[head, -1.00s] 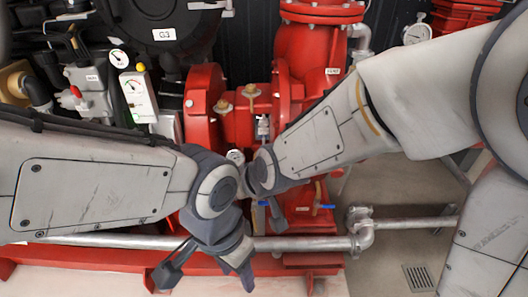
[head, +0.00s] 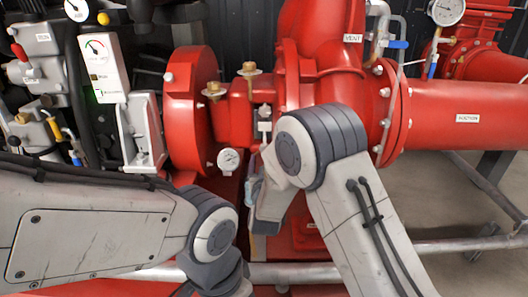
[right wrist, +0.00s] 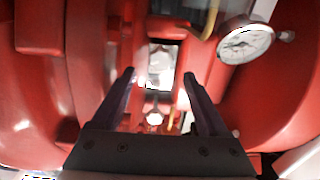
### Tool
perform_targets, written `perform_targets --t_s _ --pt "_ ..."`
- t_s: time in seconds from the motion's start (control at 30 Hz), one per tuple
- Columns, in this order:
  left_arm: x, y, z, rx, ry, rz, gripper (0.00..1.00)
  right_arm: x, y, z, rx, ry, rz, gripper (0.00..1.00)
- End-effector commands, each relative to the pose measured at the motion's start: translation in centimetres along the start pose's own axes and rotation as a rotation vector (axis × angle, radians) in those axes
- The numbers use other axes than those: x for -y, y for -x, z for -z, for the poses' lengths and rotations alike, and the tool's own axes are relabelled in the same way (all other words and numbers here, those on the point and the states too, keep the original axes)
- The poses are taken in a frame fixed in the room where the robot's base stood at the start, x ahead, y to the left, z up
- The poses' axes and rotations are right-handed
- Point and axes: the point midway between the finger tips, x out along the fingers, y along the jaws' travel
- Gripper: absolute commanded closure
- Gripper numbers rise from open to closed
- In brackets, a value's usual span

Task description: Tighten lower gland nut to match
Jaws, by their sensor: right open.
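A silver-white gland fitting (head: 264,122) stands in the recess of the red pump housing in the head view. In the right wrist view a pale metal part (right wrist: 161,65) shows blurred in that recess, with a small bright round part (right wrist: 155,117) nearer the gripper. I cannot tell which is the lower gland nut. My right gripper (right wrist: 159,76) is open, its two fingers pointing into the recess on either side of the metal part, with no visible grip. In the head view my right wrist hides much of the area below the fitting. My left gripper's fingers are out of frame.
A dial gauge (head: 229,161) sits left of the fitting, close to my right wrist; a gauge (right wrist: 245,43) also shows in the wrist view. Brass fittings (head: 249,69) stand on the red pump (head: 190,100). A red suction pipe (head: 470,115) runs to the right.

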Motion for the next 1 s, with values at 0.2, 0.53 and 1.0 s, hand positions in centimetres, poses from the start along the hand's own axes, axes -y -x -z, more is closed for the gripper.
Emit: perform_targets --t_s 0.2,0.53,1.0 --pt "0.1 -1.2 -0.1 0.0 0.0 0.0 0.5 0.0 -4.4 -0.2 -0.002 -0.002 0.0 0.23" --pt "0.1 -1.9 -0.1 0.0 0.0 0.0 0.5 0.3 -8.0 0.0 0.001 -0.001 0.004 0.23" --pt "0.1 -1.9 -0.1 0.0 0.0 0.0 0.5 0.3 -8.2 0.0 0.002 0.0 0.005 0.84"
